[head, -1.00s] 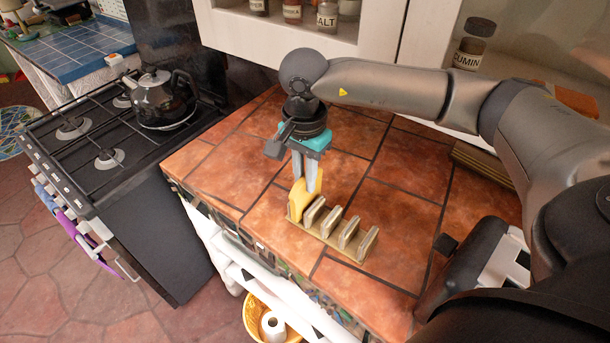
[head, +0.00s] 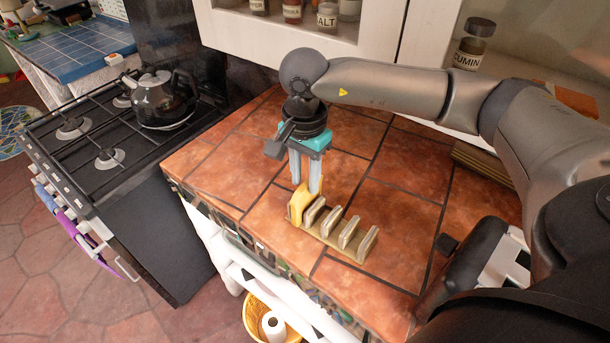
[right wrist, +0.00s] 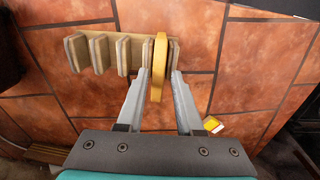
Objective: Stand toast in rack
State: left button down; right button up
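The yellow-brown toast slice (head: 299,205) stands on edge in the end slot of the wooden rack (head: 325,238), at the rack's left end in the head view. In the right wrist view the toast (right wrist: 158,68) is upright between the last two dividers of the rack (right wrist: 100,40). My right gripper (head: 306,190) is above the toast, pointing down. Its fingers (right wrist: 160,75) are open on either side of the toast, with a narrow gap showing on each side. My left gripper is not in view.
The rack's other slots are empty. A stove with a kettle (head: 163,98) is at the left. A cumin jar (head: 474,45) and wooden boards (head: 482,165) are at the back right.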

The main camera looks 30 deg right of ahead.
jog(key=shift+o, duration=0.3)
jog(key=o, duration=0.5)
jog(key=shift+r, duration=0.1)
notch_tip(320, 180, up, 15)
dwell(0.4)
jog(key=shift+p, duration=0.3)
